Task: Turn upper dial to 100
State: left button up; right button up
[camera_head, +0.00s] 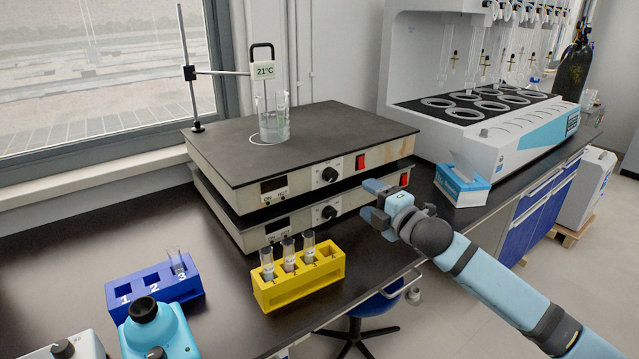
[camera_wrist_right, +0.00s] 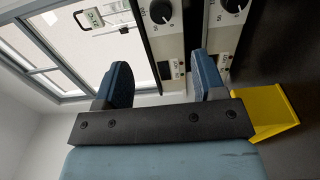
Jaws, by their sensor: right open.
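Two flat hotplates are stacked on the dark bench, the upper hotplate (camera_head: 255,185) over the lower hotplate (camera_head: 290,222). The black upper dial (camera_head: 330,174) is on the upper front panel, left of a red switch. It also shows in the right wrist view (camera_wrist_right: 160,12). The lower dial (camera_head: 329,212) is below it and also shows in the wrist view (camera_wrist_right: 236,5). My right gripper (camera_head: 369,202) is open and empty, in front of the panels and right of both dials, apart from them. It also shows in the wrist view (camera_wrist_right: 163,82). My left gripper is not in view.
A beaker (camera_head: 273,117) stands on the upper plate under a 21°C display (camera_head: 264,71). A yellow rack (camera_head: 300,280) with tubes stands in front of the hotplates. A blue rack (camera_head: 155,285) is at left, a blue-white box (camera_head: 462,186) at right.

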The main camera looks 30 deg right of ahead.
aim_at(333, 177)
jog(key=w, duration=0.4)
jog(key=w+b, duration=0.1)
jog(key=w, duration=0.3)
jog(key=w+a, duration=0.1)
jog(key=w, duration=0.3)
jog(key=shift+w, duration=0.35)
jog(key=c, duration=0.9)
